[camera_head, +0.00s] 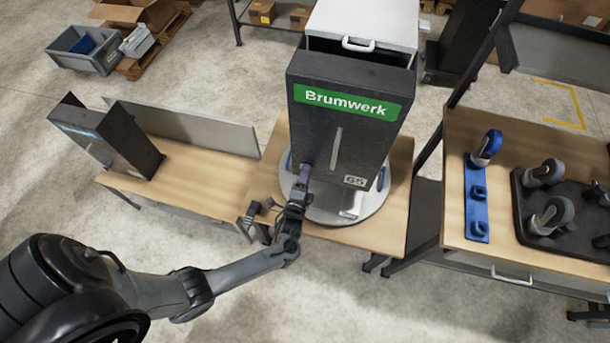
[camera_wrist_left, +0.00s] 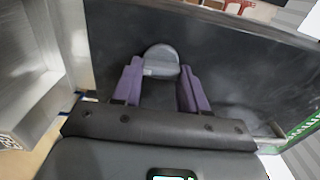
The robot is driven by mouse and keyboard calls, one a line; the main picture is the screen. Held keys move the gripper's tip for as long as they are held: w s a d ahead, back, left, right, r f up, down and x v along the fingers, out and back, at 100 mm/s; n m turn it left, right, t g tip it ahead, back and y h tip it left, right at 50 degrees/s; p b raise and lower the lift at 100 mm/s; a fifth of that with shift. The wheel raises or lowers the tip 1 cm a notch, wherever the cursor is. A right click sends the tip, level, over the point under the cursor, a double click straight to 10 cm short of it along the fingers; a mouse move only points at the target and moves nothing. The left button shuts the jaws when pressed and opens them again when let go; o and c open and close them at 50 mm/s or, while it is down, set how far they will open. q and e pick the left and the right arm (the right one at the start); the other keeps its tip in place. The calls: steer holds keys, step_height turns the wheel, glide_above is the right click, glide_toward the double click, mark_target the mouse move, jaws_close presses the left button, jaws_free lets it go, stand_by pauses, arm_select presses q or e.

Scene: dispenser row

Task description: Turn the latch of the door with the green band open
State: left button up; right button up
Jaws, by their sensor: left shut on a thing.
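The dark dispenser (camera_head: 308,115) stands on a round light plate (camera_head: 325,214) on the middle bench. Its front is the door, with a green band (camera_head: 345,101) reading "Brumwerk" across the top and a "65" label low on the right. My left gripper (camera_head: 306,172) is at the left side of the door front, with its purple fingers on the latch. In the left wrist view the latch (camera_wrist_left: 161,60) is a grey rounded knob between the fingertips of the gripper (camera_wrist_left: 160,84), which is shut on it. The latch is hidden in the head view. My right gripper is not in view.
Another dark dispenser (camera_head: 115,140) stands on the left bench, before a grey panel (camera_head: 190,128). The right bench holds a blue strip (camera_head: 476,205) and a black tray (camera_head: 520,205) with casters.

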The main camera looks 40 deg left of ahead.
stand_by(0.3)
arm_select(q)
steer(key=o, duration=1.1)
steer(key=shift+c, duration=0.2)
steer(key=v, duration=1)
steer(key=shift+s+d, duration=0.25)
steer(key=shift+s, duration=0.1)
